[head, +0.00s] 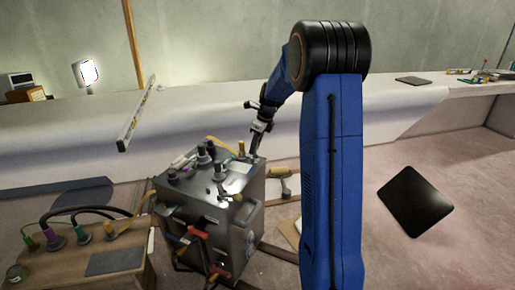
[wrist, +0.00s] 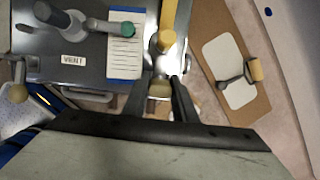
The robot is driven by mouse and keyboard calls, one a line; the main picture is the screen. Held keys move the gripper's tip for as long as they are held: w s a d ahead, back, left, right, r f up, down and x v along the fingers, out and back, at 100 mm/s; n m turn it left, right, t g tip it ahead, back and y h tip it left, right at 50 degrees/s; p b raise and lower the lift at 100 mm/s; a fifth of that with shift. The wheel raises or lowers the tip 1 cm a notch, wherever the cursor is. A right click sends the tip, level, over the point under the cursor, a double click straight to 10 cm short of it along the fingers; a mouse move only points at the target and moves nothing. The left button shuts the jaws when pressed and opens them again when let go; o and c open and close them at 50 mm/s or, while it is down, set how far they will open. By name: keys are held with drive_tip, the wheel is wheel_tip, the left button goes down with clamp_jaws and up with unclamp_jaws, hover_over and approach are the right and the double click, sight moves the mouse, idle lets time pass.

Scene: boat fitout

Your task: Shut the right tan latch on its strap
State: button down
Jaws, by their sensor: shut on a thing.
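The grey metal box (head: 225,222) stands on the floor in the middle of the head view. My gripper (head: 254,154) reaches down to its far right top edge. In the wrist view my gripper (wrist: 160,86) has its two dark fingers close on either side of a small tan piece (wrist: 159,90), apparently the right tan latch, at the box's edge. A grey metal fitting with a yellow handle (wrist: 169,18) lies just beyond it. The strap cannot be clearly told apart, and the fingers hide part of the latch.
A grey lever with a green tip (wrist: 127,29), a VENT 1 label (wrist: 74,61) and a blue-and-white card (wrist: 126,55) are on the box top. A brown board (wrist: 207,72) with a white pad lies to the right. A cable-covered crate (head: 125,272) stands left of the box.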

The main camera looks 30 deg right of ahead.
drive_tip(key=shift+w+a+g+h, duration=0.15)
drive_tip(key=shift+w+g+h, duration=0.2)
drive_tip(key=shift+g+h, duration=0.2)
drive_tip(key=c, duration=1.4)
unclamp_jaws()
drive_tip(key=shift+c, duration=0.2)
wheel_tip(320, 180, up, 17)
drive_tip(key=s+d, duration=0.1)
drive_tip(key=s, duration=0.1)
drive_tip(key=shift+d, duration=0.25)
drive_tip(key=shift+s, duration=0.1)
